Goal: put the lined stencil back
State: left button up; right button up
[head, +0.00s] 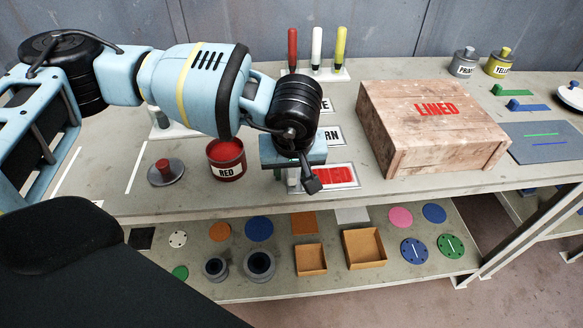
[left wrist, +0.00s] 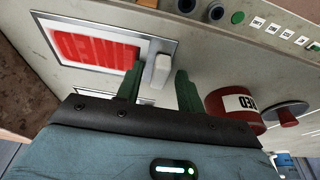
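The lined stencil (head: 338,176) is a flat, pale-edged plate with a red panel and lettering, lying on the bench top. My left gripper (head: 302,180) points down over the handle end of the stencil. In the left wrist view its green fingers (left wrist: 159,80) are apart, one on each side of the handle, with gaps visible. In the head view the gripper partly hides the handle. My right gripper is not in view.
A red paint can (head: 226,160) and a lid with a red knob (head: 166,172) stand left of the gripper. A wooden crate marked LINED (head: 432,125) stands to the right. Other stencils lie behind, partly hidden. Colored-handled tools (head: 316,50) stand at the back.

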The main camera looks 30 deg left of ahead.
pick_arm(q)
jog(key=v, duration=1.2)
jog(key=shift+r, duration=0.2)
